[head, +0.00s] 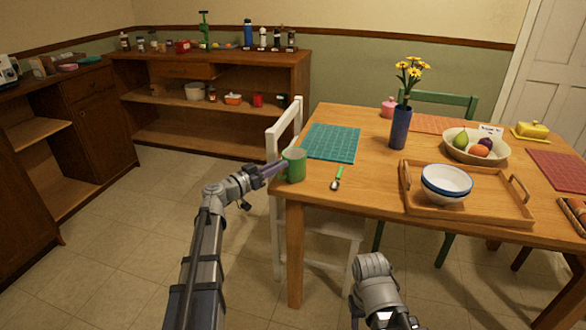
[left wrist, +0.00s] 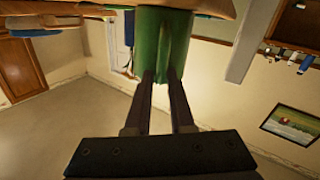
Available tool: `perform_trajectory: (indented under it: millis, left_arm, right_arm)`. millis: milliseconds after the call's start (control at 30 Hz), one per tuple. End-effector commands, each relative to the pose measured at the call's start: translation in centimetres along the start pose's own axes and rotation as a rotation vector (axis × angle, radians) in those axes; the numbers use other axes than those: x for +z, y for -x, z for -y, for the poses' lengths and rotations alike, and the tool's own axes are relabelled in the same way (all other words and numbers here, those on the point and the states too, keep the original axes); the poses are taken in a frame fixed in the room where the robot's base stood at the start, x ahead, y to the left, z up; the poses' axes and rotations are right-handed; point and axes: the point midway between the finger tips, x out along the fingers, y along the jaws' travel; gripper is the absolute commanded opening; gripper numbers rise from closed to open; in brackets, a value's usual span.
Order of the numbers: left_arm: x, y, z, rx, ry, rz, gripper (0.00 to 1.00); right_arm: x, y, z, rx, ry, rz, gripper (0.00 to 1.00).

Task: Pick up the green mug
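The green mug (head: 293,164) is upright at the near left corner of the wooden table. In the left wrist view the mug (left wrist: 152,38) fills the top middle, just beyond the fingertips. My left gripper (head: 277,169) reaches the mug's left side from the left. In the left wrist view its two fingers (left wrist: 161,78) are close together, with a narrow green part of the mug, seemingly the handle, between their tips. I cannot see a gap under the mug. Part of my right arm shows at the bottom of the head view; its fingers are not visible.
A wooden tray (head: 495,207) holds white bowls (head: 446,181). A blue vase (head: 400,128) stands behind. A white chair (head: 279,135) stands at the table's left edge. Floor at left is clear.

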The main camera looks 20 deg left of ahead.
Motion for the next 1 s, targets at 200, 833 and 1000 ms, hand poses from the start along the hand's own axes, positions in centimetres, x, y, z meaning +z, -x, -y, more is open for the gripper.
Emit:
perform_trajectory:
  millis: [200,833,1000]
  left_arm:
    - [0.0,0.02,0.01,0.0,0.0,0.0,0.0]
    - [0.01,0.02,0.01,0.0,0.0,0.0,0.0]
    - [0.02,0.02,0.0,0.0,0.0,0.0,0.0]
  right_arm:
    - [0.0,0.0,0.0,0.0,0.0,0.0,0.5]
    - [0.0,0.0,0.0,0.0,0.0,0.0,0.5]
    - [0.0,0.0,0.0,0.0,0.0,0.0,0.5]
